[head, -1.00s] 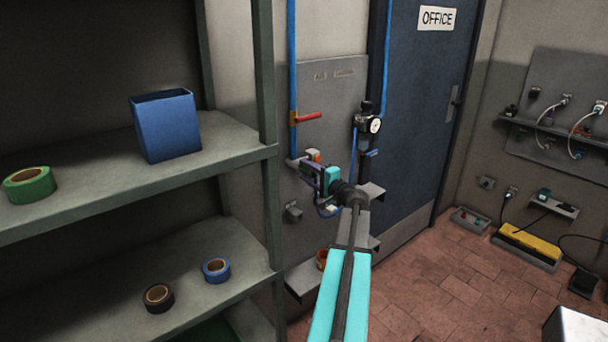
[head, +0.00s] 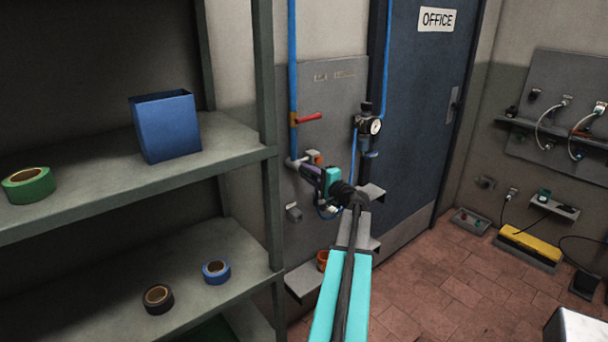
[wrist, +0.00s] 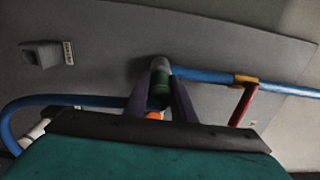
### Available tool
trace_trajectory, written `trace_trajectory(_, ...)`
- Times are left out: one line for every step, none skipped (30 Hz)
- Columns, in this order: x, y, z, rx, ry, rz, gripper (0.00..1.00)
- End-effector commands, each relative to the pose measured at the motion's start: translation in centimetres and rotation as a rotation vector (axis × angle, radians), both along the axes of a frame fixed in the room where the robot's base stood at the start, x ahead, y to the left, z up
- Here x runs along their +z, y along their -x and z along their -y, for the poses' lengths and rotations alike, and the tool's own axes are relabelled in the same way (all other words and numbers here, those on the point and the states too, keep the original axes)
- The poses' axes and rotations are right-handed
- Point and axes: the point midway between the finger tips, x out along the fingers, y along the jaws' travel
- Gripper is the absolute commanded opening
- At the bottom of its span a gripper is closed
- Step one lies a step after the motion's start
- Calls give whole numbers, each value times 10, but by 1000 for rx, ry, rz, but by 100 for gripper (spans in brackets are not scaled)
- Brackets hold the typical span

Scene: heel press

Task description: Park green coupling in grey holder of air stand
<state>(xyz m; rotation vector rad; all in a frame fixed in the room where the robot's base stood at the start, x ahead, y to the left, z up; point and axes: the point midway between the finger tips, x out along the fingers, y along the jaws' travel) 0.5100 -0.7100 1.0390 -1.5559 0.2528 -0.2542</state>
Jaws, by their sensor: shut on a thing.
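My gripper (head: 308,171) reaches to the grey wall panel, just below the end of the blue pipe. In the wrist view its two dark fingers (wrist: 161,78) are shut around a green coupling (wrist: 163,88). The coupling's far end meets or lies right in front of a grey pipe fitting (wrist: 159,65); I cannot tell whether they are joined. An orange part (wrist: 154,115) shows between the fingers. The grey holder (wrist: 42,55) is on the panel at the upper left of the wrist view, beside a small label. It shows below my gripper in the head view (head: 293,213).
A blue pipe (head: 292,60) with a red lever (head: 309,118) runs down the panel. A blue hose (wrist: 65,101) loops at the left in the wrist view. A gauge (head: 375,127) hangs at the right. Shelving (head: 265,90) stands close on the left.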

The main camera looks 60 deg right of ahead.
Motion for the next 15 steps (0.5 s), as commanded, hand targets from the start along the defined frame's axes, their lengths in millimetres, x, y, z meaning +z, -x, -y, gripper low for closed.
trace_trajectory(0,2,-1,0,0,1,0)
trace_trajectory(0,2,-1,0,0,1,0)
trace_trajectory(0,3,-1,0,0,1,0)
trace_trajectory(0,4,-2,0,0,1,0)
trace_trajectory(0,5,-2,0,0,1,0)
trace_trajectory(0,6,-2,0,0,1,0)
trace_trajectory(0,6,-2,0,0,1,0)
trace_trajectory(0,7,-3,0,0,1,0)
trace_trajectory(0,8,-3,0,0,1,0)
trace_trajectory(0,9,-3,0,0,1,0)
trace_trajectory(0,10,-4,0,0,1,0)
trace_trajectory(0,10,-4,0,0,1,0)
trace_trajectory(0,11,-4,0,0,1,0)
trace_trajectory(0,12,-5,0,0,1,0)
trace_trajectory(0,13,-5,0,0,1,0)
